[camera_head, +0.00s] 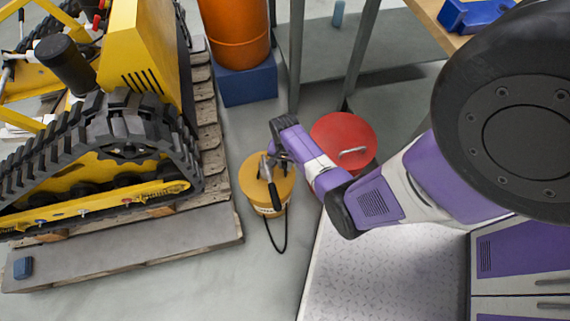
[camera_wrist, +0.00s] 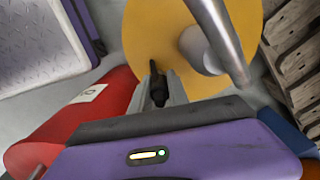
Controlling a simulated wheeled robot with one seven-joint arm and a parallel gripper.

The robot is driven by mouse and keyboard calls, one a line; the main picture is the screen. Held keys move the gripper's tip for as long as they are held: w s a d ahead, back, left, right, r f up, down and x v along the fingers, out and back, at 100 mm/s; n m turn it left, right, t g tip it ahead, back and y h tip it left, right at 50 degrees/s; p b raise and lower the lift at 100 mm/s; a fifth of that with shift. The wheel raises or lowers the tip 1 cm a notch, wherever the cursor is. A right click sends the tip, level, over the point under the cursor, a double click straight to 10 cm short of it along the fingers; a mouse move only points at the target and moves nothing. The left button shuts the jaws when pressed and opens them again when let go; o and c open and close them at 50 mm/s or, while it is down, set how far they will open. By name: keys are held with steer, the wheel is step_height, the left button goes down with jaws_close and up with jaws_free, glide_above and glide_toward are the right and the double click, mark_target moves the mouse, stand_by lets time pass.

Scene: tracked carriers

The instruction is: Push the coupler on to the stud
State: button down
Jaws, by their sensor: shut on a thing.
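My gripper (camera_head: 277,158) is over the yellow drum (camera_head: 256,204), left of the red drum, pointing down. In the wrist view its jaws (camera_wrist: 159,92) are shut on a small dark piece with a thin tip, which looks like the coupler (camera_wrist: 157,84). The yellow drum top (camera_wrist: 150,30) fills the view behind it. The drum carries a grey and black handle (camera_head: 270,190), and a black hose (camera_head: 284,242) loops at its front. Small coloured fittings (camera_head: 127,193) sit along the carrier's yellow track frame; I cannot tell which is the stud. The coupler is hidden in the head view.
The tracked carrier (camera_head: 130,70) stands on wooden pallets (camera_head: 215,150) at the left. A red drum (camera_head: 343,130) is right of my gripper. An orange cylinder on a blue base (camera_head: 247,80) stands behind. Grey floor (camera_head: 220,275) is clear between pallet and my base.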

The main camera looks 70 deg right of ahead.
steer(key=shift+f, duration=0.25)
steer(key=c, duration=1.2)
jaws_free()
step_height(320, 180, up, 8)
steer(key=p, duration=0.3)
steer(key=shift+f, duration=0.1)
steer(key=shift+w+d, duration=0.1)
